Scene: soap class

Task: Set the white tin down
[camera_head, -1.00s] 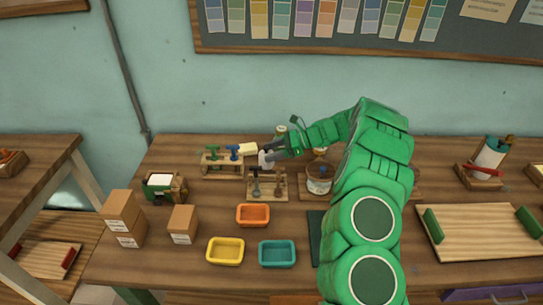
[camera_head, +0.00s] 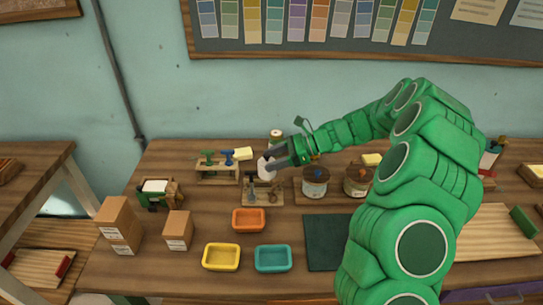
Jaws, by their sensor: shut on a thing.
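My green arm reaches from the lower right over the workbench (camera_head: 190,282). My gripper (camera_head: 271,163) is shut on the white tin (camera_head: 264,168), a small pale thing partly covered by the dark fingers. The tin shows just behind and above the small wooden stand (camera_head: 262,199) with dark upright tools. I cannot tell whether its base touches anything.
A wooden rack (camera_head: 218,177) with green and blue tools stands left. Two lidded jars (camera_head: 315,184) (camera_head: 358,182) stand right. Orange (camera_head: 249,220), yellow (camera_head: 221,257) and teal (camera_head: 273,258) trays lie in front, beside a dark green mat (camera_head: 325,242). Cardboard boxes (camera_head: 178,231) stand left.

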